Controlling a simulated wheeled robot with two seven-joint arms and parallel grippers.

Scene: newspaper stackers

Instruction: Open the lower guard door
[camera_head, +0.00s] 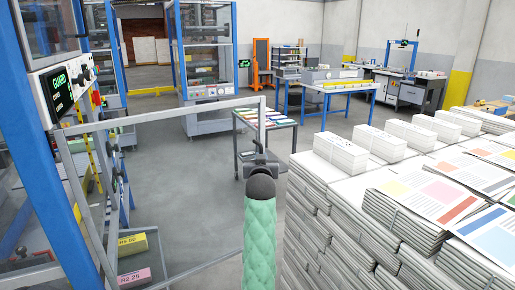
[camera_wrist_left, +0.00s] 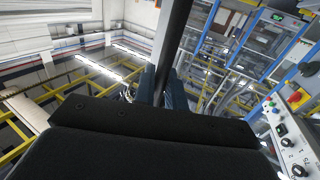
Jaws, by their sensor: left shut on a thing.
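The lower guard door is a thin grey frame (camera_head: 165,115) with a see-through middle. In the head view it stands swung out from the blue-posted machine (camera_head: 20,100) at the left, reaching across the aisle. My left gripper (camera_head: 262,160), beyond a green sleeved arm with a dark rounded end, is at the door's free upright edge. In the left wrist view my left gripper (camera_wrist_left: 162,88) is shut on a dark upright bar (camera_wrist_left: 173,40) between its fingers. The arm hides the door's lower outer corner. My right gripper is in neither view.
A control panel (camera_head: 66,90) marked GUARD is on the machine. Stacked newspapers (camera_head: 330,210) stand close on the right. A small table (camera_head: 266,122) with printed items stands behind the door's free edge. Grey floor (camera_head: 195,200) is clear between machine and stacks.

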